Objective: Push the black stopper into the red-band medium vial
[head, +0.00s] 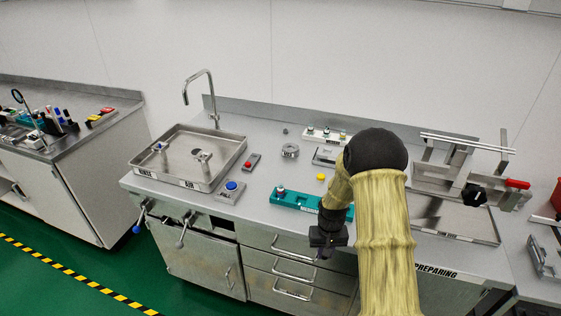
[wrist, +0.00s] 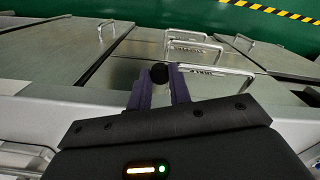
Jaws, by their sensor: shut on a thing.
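My gripper (wrist: 159,85) is shut on the black stopper (wrist: 159,72), a small round dark piece held between the fingertips in the wrist view. In the head view my gripper (head: 323,252) hangs in front of the bench's front edge, low by the drawers; the stopper cannot be made out there. A teal rack (head: 300,200) lies on the bench behind my gripper, with a small vial-like piece (head: 280,189) at its left end. I cannot tell which vial has the red band.
A steel sink tray (head: 185,187) with a faucet (head: 210,95) stands at the left. A blue button (head: 231,186) and a red button (head: 249,164) sit right of it. A white rack (head: 322,137) stands at the back. A press-like fixture with a red handle (head: 517,184) stands at the right.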

